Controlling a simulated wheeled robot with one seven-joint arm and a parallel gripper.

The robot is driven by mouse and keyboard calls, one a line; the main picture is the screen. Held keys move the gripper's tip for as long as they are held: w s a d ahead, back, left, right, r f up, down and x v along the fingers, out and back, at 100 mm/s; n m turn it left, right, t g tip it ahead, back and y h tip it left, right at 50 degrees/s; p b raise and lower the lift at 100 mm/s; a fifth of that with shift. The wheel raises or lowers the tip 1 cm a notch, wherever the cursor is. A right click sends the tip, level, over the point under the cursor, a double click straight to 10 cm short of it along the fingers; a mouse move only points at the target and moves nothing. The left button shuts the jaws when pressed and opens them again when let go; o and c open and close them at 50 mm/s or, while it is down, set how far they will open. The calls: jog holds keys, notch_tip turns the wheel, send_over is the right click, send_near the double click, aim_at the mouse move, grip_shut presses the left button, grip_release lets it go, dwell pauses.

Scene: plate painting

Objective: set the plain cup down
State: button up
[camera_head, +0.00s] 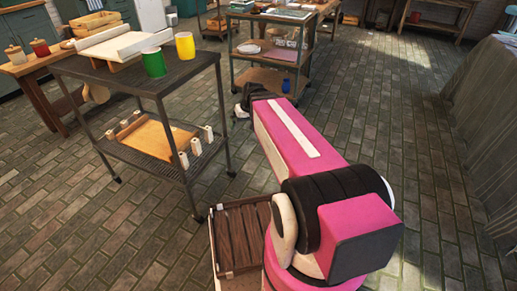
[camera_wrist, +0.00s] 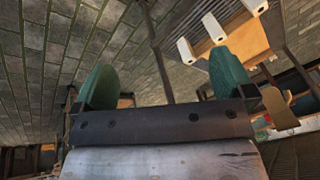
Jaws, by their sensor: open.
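A green cup (camera_head: 153,62) and a yellow cup (camera_head: 185,45) stand upright on the top of the dark metal trolley (camera_head: 185,75) at the left. A small blue cup (camera_head: 286,86) shows at the lower shelf of the cart behind. I cannot tell from here which of them is the plain cup. My gripper, seen in the wrist view (camera_wrist: 164,76), has its two green-padded fingers wide apart, with nothing between them. In the head view its end is mostly hidden beyond my pink arm, to the right of the dark trolley.
A white-topped board (camera_head: 122,47) lies on the trolley beside the green cup. The trolley's lower shelf holds a wooden tray (camera_head: 155,138) and several white cylinders, which the wrist view also shows. A cart (camera_head: 268,77) stands behind. The brick floor (camera_head: 400,90) is clear at the right.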

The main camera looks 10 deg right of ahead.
jog(key=s+d+f+m+g+h, duration=0.2)
jog(key=s+d+f, duration=0.2)
jog(key=s+f, duration=0.3)
jog(key=shift+s+d+f+h, duration=0.2)
jog(key=shift+s+d+h, duration=0.2)
jog(key=shift+s, duration=0.8)
jog(key=shift+a, duration=0.1)
